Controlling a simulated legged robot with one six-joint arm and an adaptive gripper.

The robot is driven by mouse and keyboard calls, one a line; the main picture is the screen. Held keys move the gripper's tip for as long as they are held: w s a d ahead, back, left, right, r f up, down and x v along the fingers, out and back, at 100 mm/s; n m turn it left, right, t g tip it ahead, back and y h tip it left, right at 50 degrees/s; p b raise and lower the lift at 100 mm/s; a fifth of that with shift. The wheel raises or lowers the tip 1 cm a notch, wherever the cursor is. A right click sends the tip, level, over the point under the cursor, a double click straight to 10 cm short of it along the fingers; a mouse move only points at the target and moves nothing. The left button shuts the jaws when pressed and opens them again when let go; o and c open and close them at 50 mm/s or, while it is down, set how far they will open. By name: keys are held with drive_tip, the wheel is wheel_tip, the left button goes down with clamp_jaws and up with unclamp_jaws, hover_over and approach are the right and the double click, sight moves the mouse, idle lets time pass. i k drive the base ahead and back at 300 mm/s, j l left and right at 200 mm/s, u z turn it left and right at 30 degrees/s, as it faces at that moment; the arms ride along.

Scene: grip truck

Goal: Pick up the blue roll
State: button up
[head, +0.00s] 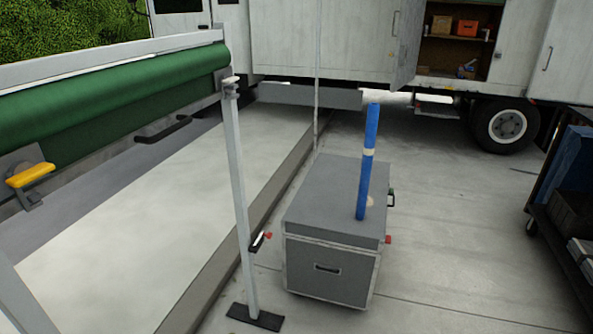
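The blue roll (364,185) is a long thin tube with a pale band above its middle. It stands upright, leaning slightly, on the right part of the grey top of a wheeled case (325,190). Its lower end meets the top of the case, with a small pale patch beside it. My gripper is not in view.
A grey metal post (240,200) on a dark foot stands left of the case. A large green roll (120,95) on a frame fills the left. A white truck (340,45) is behind. A dark cart (565,200) stands at the right edge. Concrete floor between case and cart is clear.

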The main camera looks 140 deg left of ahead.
sight(373, 110)
drive_tip(key=u, duration=4.2)
drive_tip(key=i+l+z, duration=0.15)
drive_tip(key=i, duration=0.25)
drive_tip(key=i+z, duration=0.1)
drive_tip(key=i, duration=0.25)
drive_tip(key=i+j+z, duration=0.4)
drive_tip(key=i+j, duration=0.2)
drive_tip(key=i+j+z, duration=0.35)
drive_tip(key=i+j, duration=0.25)
drive_tip(key=j, duration=0.2)
drive_tip(key=i+j+z, duration=0.1)
drive_tip(key=j, duration=0.35)
drive_tip(key=i+j+z, duration=0.1)
drive_tip(key=j, duration=0.35)
